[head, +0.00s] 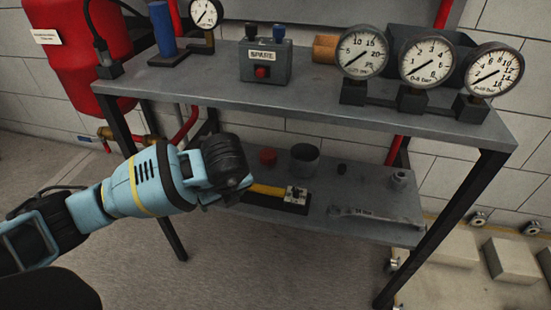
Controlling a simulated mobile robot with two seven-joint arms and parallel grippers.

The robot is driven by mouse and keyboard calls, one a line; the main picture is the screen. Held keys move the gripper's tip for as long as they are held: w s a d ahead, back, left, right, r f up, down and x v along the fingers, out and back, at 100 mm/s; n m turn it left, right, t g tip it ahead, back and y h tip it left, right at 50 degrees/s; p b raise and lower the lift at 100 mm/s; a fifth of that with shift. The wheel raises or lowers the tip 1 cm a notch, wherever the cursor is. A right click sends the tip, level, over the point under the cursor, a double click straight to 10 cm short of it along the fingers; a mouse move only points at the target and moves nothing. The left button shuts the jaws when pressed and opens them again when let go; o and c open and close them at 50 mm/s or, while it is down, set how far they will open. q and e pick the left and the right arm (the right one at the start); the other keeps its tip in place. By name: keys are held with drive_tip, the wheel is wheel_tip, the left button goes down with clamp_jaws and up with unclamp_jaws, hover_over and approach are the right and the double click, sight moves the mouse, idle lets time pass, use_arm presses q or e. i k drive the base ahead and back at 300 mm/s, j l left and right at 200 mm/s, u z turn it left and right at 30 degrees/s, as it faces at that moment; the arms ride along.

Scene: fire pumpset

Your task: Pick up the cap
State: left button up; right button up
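Several small items stand on the lower shelf (322,209) of the grey metal table. One is a small red cap-like piece (267,156), and another is a small black round piece (342,168) further right. I cannot tell for certain which of them is the cap. My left arm reaches in from the left, and its gripper (238,190) is at the left end of the lower shelf, in front of and left of the red piece. The black wrist hides most of the fingers, so their opening is not visible. My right gripper is out of view.
The tabletop (320,91) overhangs the shelf and carries gauges (428,62) and a grey SPARE box (265,62). The shelf also holds a dark cup (304,160), a yellow-handled tool (268,190), a grey flat wrench (375,214) and a grey fitting (399,178). A table leg (440,230) stands right.

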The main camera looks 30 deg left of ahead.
sight(267, 156)
drive_tip(key=i, duration=0.85)
